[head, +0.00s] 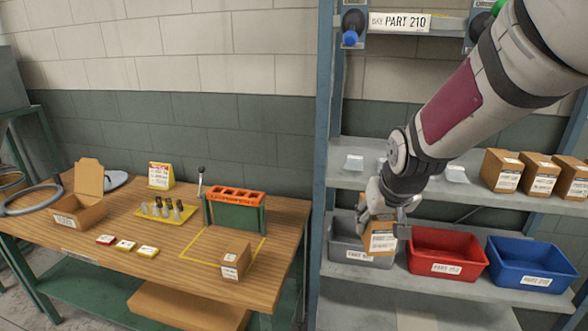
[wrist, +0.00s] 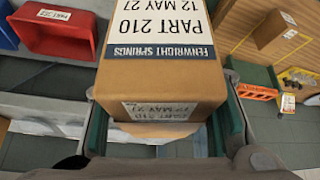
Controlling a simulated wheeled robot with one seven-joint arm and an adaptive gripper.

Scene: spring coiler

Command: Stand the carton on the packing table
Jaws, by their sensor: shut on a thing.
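My gripper (head: 384,207) is shut on a brown carton (head: 381,241) and holds it in front of the grey bin on the shelf unit. In the wrist view the carton (wrist: 160,75) sits between the two fingers, with a white label reading PART 210, 12 MAY 27 and Fenwright Springs. The wooden table (head: 180,258) is to the left of my gripper. A yellow outline (head: 204,262) is marked on its right part, and another small carton (head: 236,261) stands inside near the outline's front right. The table also shows in the wrist view (wrist: 295,62).
On the table are a green and orange rack (head: 234,210), a yellow tray of springs (head: 167,211), an open box (head: 80,210) and several small tags. A shelf upright (head: 321,150) stands between table and bins. Red (head: 447,252) and blue (head: 530,262) bins sit right of the gripper.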

